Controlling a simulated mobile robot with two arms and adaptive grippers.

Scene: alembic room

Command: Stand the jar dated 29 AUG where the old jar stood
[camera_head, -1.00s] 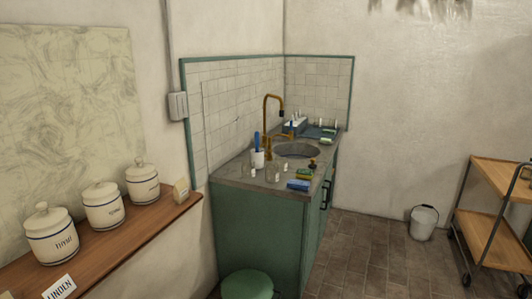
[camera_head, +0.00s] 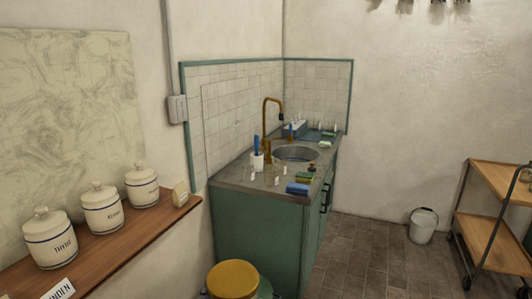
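No date 29 AUG is readable in this view, so I cannot tell which jar bears it. Three lidded white jars with blue bands stand in a row on the brown wall shelf (camera_head: 120,240) at the left: a near jar (camera_head: 50,240), a middle jar (camera_head: 103,210) and a far jar (camera_head: 142,187). The writing on them is too small to read surely. A white card (camera_head: 60,289) ending in "NDEN" lies in front of the near jar, cut by the frame edge. A small pale block or card (camera_head: 180,194) stands at the shelf's far end. Neither gripper shows.
A green sink cabinet (camera_head: 258,235) carries a basin (camera_head: 295,153), a brass tap (camera_head: 266,118), sponges (camera_head: 298,188) and small glassware. A round orange-yellow top (camera_head: 232,281) is low in front. A bucket (camera_head: 422,226) and wooden trolley (camera_head: 490,230) stand right; floor between is clear.

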